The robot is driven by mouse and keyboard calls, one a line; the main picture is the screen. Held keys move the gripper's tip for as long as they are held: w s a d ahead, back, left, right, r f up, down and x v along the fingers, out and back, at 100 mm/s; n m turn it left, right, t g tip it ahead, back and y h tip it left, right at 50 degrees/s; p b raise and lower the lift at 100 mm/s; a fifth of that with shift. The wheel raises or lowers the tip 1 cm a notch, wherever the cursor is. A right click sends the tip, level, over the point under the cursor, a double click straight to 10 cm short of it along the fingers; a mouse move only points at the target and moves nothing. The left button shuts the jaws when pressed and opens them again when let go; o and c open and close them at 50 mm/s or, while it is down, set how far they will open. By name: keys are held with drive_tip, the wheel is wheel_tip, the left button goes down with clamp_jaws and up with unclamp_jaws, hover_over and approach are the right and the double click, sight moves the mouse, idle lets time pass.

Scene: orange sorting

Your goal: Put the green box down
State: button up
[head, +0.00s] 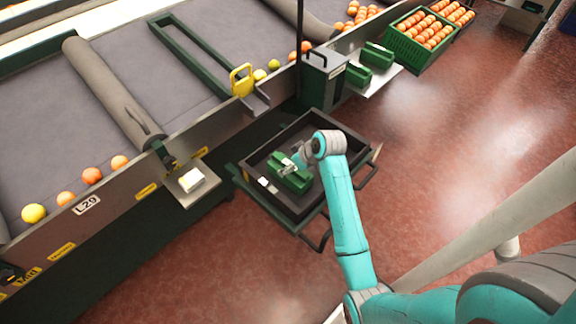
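The green box (297,183) shows inside or just above a black tray-like cart (262,203), near its middle left. My arm reaches over the cart from the lower right. My gripper (289,167) is at the green box, its grey fingers over the box's upper side. The fingers are too small to tell whether they are closed on it. I cannot tell whether the box rests on the cart's floor or hangs slightly above it.
Two more green boxes (378,55) sit on a ledge beside the conveyor, near a green crate of oranges (398,45). A small white box (191,180) is on a conveyor-side shelf. Loose fruit lies on the conveyor (66,198). The red floor (470,150) right of the cart is clear.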

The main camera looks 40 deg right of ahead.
drive_tip(key=v, duration=0.8)
drive_tip(key=shift+s+r, duration=0.1)
drive_tip(key=shift+r, duration=0.05)
